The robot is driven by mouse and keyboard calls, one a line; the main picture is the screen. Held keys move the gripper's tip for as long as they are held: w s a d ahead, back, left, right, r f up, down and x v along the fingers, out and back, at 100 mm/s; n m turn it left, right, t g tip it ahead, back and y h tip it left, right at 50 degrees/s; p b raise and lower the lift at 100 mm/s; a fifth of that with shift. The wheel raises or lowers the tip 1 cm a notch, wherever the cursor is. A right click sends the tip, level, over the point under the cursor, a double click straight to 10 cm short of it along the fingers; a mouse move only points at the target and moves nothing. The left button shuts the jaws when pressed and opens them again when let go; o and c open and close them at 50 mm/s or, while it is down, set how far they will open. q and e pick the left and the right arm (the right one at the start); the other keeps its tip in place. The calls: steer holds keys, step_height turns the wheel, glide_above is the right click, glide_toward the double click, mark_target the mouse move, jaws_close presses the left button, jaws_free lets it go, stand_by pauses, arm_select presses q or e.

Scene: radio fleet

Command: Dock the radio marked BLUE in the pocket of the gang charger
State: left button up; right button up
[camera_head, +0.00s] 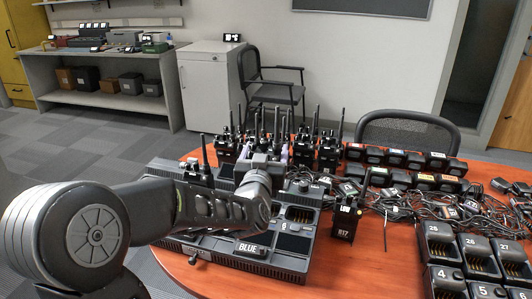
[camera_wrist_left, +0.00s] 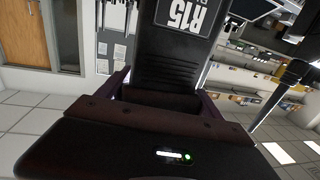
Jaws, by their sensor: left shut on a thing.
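My left gripper (camera_head: 265,158) is over the back part of the black gang charger (camera_head: 290,262), partly hidden by its own wrist. It is shut on a black radio marked R15 (camera_wrist_left: 180,30), which fills the top of the left wrist view between the fingers (camera_wrist_left: 160,103). The lower end of that radio is hidden in the head view. A plate reading BLUE (camera_head: 250,247) shows at the charger's front edge. A charger pocket (camera_head: 300,214) at the right looks empty. A radio (camera_head: 198,170) stands at the charger's back left. My right gripper is not in view.
A radio marked R17 (camera_head: 346,221) stands on the table (camera_head: 335,268) right of the charger. Several upright radios (camera_head: 328,150) stand behind. Tangled cables (camera_head: 395,205) and numbered chargers (camera_head: 440,245) crowd the right side. A chair (camera_head: 410,125) is beyond the table.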

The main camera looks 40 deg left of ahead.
arm_select(q)
steer(key=shift+f+b, duration=2.2)
steer(key=shift+f, duration=0.3)
steer(key=shift+b, duration=0.65)
steer(key=shift+f+b, duration=2.3)
steer(key=shift+f, duration=0.05)
steer(key=o, duration=1.9)
steer(key=shift+o, duration=0.2)
